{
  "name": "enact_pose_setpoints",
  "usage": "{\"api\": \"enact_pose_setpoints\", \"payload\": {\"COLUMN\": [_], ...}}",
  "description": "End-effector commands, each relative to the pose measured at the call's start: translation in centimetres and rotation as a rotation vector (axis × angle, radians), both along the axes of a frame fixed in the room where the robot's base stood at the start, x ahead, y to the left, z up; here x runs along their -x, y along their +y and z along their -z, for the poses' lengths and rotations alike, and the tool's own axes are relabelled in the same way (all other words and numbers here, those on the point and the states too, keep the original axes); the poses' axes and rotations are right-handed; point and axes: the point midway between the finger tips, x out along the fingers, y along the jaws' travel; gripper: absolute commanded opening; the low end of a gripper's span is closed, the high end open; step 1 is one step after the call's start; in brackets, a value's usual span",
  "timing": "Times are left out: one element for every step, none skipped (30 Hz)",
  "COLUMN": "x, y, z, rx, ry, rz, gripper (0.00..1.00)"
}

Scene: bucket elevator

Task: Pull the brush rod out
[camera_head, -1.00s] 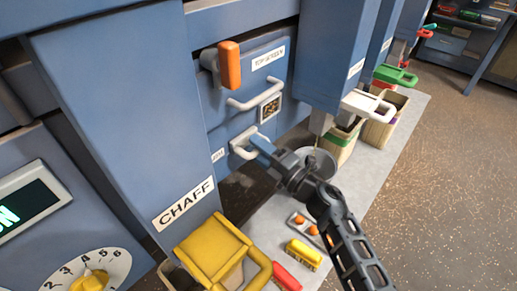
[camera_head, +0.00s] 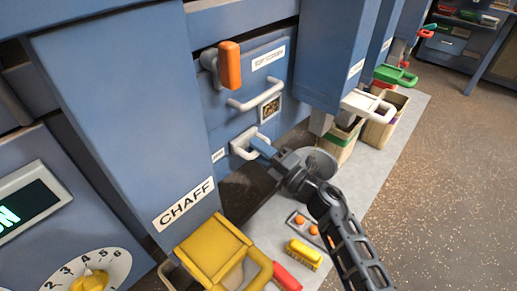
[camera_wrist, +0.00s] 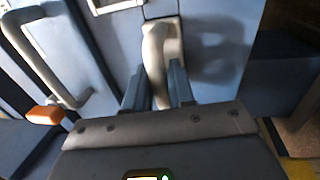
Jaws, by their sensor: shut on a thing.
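The brush rod's pale handle (camera_head: 240,145) sits low on the blue machine front, below a second pale handle. It also shows in the wrist view (camera_wrist: 158,50), where it runs down between the two fingers. My gripper (camera_head: 258,148) is shut on this handle, and the wrist view shows its fingers (camera_wrist: 158,88) on either side of it. The handle is close to the machine face. The rod itself is hidden behind the panel.
An orange-handled lever (camera_head: 230,66) and a pale door handle (camera_head: 256,94) are above. A yellow chute (camera_head: 213,250) stands at lower left. Yellow (camera_head: 304,254) and red (camera_head: 286,279) brushes lie on the grey strip. Floor on the right is clear.

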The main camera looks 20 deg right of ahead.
Motion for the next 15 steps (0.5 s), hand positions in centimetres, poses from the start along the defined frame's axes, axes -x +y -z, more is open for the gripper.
{"api": "enact_pose_setpoints", "payload": {"x": [0.4,0.7,1.2,1.6,2.1,2.8,3.5,4.2,5.2,6.0,6.8,7.9,8.8,9.6,10.7], "y": [-0.2,-0.3,-0.5,-0.7,-0.9,-1.3,-1.6,-1.9,-2.3,-2.6,-3.0,-3.4,-3.8,-4.2,-4.6], "z": [0.0,0.0,0.0,0.0,-0.1,-0.1,-0.1,-0.2,-0.1,-0.2,-0.1,-0.1,-0.1,-0.1,0.0], "rx": [0.000,0.000,0.000,-0.001,-0.001,-0.001,-0.001,0.000,0.000,0.001,0.000,-0.001,-0.001,0.000,0.000], "ry": [0.002,0.002,0.003,0.004,0.005,0.005,0.005,0.006,0.007,0.006,0.007,0.007,0.007,0.007,0.007], "rz": [0.002,0.002,0.002,0.002,0.002,0.003,0.003,0.003,0.004,0.002,0.004,0.002,0.003,0.003,0.003], "gripper": [0.00,0.00,0.00,0.00,0.00,0.00,0.00,0.00,0.00,0.00,0.00,0.00,0.00,0.00,0.00]}}
